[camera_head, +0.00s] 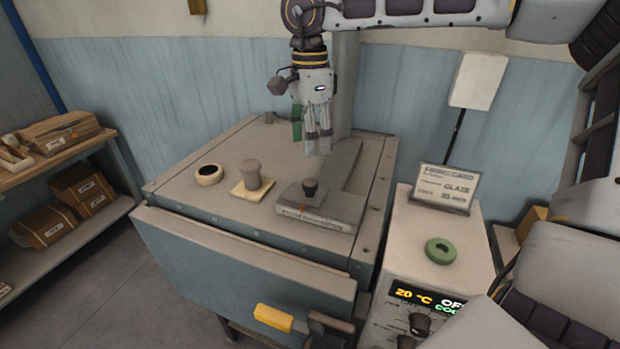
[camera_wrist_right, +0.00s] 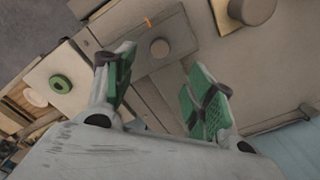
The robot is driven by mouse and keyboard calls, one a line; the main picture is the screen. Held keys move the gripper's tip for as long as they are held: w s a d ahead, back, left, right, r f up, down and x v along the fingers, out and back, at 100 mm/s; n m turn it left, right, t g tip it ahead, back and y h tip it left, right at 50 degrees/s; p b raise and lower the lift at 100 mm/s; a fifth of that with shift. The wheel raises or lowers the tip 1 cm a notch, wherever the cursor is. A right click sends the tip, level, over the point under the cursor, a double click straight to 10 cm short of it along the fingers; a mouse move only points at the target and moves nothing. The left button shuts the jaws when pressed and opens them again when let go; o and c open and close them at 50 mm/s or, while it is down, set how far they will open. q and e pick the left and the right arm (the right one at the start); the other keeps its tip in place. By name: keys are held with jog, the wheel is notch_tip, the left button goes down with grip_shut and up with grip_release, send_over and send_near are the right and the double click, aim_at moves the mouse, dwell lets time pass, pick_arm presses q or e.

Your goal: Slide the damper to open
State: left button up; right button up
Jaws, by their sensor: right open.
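The damper (camera_head: 293,194) is a grey slide plate with a dark upright knob (camera_head: 310,187), on top of the kiln-like box. It sits in a raised track (camera_head: 345,165) that runs toward the back; a labelled front edge carries an orange mark. My right gripper (camera_head: 318,147) hangs fingers-down above the track, behind and above the knob, apart from it. In the right wrist view its green-padded fingers (camera_wrist_right: 165,85) are spread and empty, with the round knob (camera_wrist_right: 160,47) showing beyond and between the tips. My left gripper is not in view.
The box top (camera_head: 225,200) also bears a pale ring (camera_head: 209,175) and a plug (camera_head: 252,174) on a square plate, left of the damper. A control cabinet (camera_head: 400,250) with a sign (camera_head: 443,187) and green ring (camera_head: 439,251) stands right. Shelves (camera_head: 100,225) stand left.

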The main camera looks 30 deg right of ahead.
aim_at(310, 182)
jog(key=shift+f+p, duration=0.8)
jog(key=shift+f, duration=4.65)
grip_shut()
